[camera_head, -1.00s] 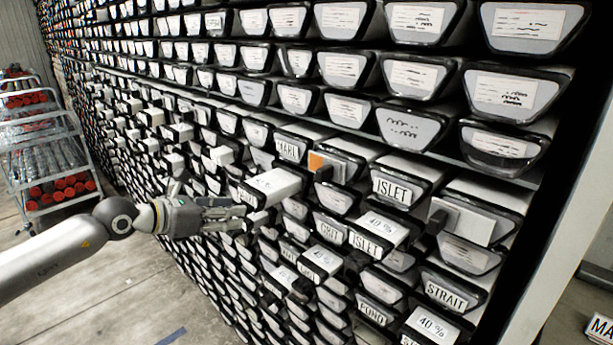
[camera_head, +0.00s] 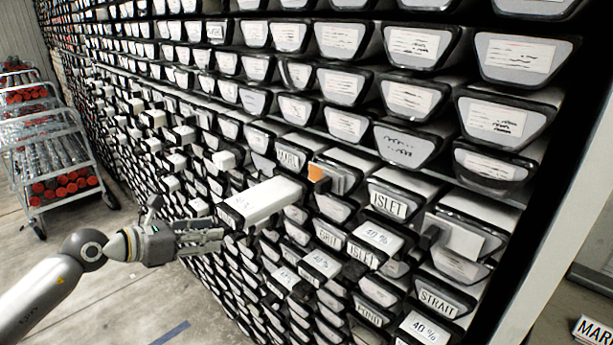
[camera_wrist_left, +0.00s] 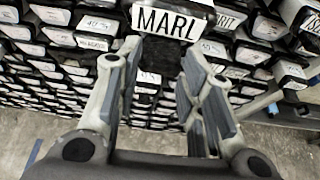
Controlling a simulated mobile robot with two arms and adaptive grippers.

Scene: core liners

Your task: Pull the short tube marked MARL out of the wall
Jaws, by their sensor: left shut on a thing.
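A white tube with a dark end cap (camera_head: 265,200) sticks far out of the wall of core liners, level and pointing left. In the left wrist view its end carries a large white MARL label (camera_wrist_left: 167,22). My left gripper (camera_head: 221,236) is shut on this outer end, and its two fingers (camera_wrist_left: 165,52) reach up to the label in the wrist view. The tube's inner end is hidden in the wall. My right gripper is not in view.
A cart with red-capped tubes (camera_head: 55,150) stands at the left. Floor (camera_head: 130,285) is free below.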

